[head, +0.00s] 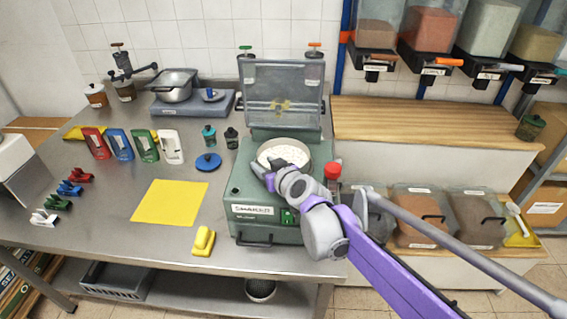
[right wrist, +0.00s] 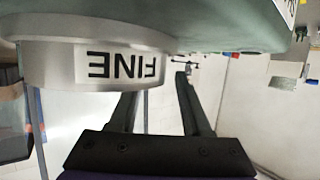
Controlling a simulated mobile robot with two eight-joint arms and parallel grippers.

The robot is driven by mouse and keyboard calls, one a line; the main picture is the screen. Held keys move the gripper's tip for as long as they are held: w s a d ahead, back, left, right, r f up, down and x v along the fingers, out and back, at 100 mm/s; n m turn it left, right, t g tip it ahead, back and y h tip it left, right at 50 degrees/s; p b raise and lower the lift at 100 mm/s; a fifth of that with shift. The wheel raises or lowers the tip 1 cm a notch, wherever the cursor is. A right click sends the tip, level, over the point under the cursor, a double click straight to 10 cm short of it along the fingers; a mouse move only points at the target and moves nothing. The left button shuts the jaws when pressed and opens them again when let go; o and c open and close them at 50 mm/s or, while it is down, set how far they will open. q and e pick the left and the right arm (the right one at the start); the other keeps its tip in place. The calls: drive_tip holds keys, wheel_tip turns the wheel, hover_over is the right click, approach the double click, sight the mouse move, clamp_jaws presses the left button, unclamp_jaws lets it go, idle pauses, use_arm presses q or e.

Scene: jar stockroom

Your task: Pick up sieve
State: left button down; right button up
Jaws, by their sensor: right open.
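A round metal sieve (head: 312,160) with a pale speckled inside sits on the green shaker (head: 258,190), under its raised clear lid. In the right wrist view, a grey round rim labelled FINE (right wrist: 50,70) shows upside down at the upper left, against the green body. My right gripper (head: 266,174) is at the near left side of the sieve. In the right wrist view its two fingers (right wrist: 157,90) are apart, close to the rim; whether they touch it I cannot tell. My left gripper is not in view.
The clear lid (head: 283,88) stands open behind the sieve. A dark round bowl (head: 261,289) is on the lower shelf.

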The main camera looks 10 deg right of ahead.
drive_tip(key=shift+x, duration=1.05)
clamp_jaws()
idle(0.6)
